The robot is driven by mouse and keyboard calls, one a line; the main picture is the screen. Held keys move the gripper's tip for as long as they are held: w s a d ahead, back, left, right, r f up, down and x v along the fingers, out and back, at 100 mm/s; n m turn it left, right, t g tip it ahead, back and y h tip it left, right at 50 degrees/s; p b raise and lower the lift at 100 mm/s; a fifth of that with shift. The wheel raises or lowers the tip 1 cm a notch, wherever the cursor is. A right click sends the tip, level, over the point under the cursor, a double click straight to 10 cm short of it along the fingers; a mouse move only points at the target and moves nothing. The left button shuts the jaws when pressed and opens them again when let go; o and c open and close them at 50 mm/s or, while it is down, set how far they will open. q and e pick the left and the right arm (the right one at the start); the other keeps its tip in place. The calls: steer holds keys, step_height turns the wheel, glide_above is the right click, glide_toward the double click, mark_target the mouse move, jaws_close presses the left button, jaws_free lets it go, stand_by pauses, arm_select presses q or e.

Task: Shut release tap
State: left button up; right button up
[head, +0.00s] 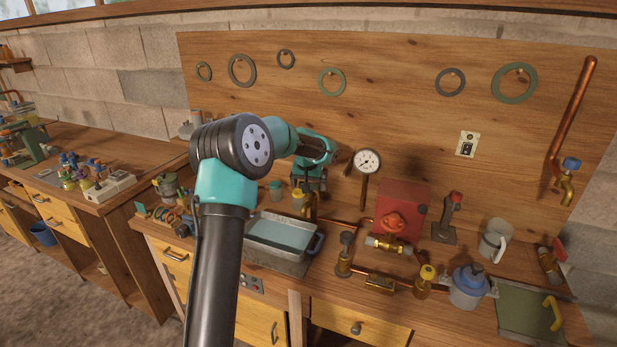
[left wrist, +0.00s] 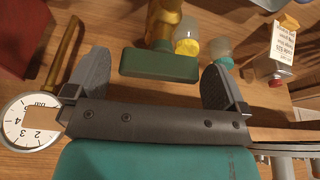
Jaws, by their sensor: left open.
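The release tap appears to be the brass tap (head: 309,208) behind the grey water tray. In the left wrist view, its green handle (left wrist: 158,66) sits on a brass body (left wrist: 163,24). My left gripper (head: 313,186) is above the tap in the head view. In the left wrist view, the left gripper (left wrist: 155,72) is open, with one dark finger on either side of the handle and a gap at both ends. I cannot tell whether the fingers are level with the handle. My right gripper is in neither view.
A pressure gauge (head: 367,161) stands close to the right of the left gripper, with a red box (head: 403,205) beyond it. A yellow-lidded jar (left wrist: 188,47) and a teal-lidded jar (left wrist: 222,50) stand near the tap. The water tray (head: 279,261) lies in front.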

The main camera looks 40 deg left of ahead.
arm_select(q)
steer(key=shift+f, duration=0.2)
steer(key=c, duration=0.8)
steer(key=shift+a+m, duration=0.1)
steer(key=shift+m, duration=0.2)
steer(key=shift+m+h, duration=0.3)
steer(key=shift+m, duration=0.2)
steer(key=o, duration=0.8)
steer(key=shift+r, duration=0.1)
steer(key=v, duration=1.7)
steer(key=shift+s, duration=0.15)
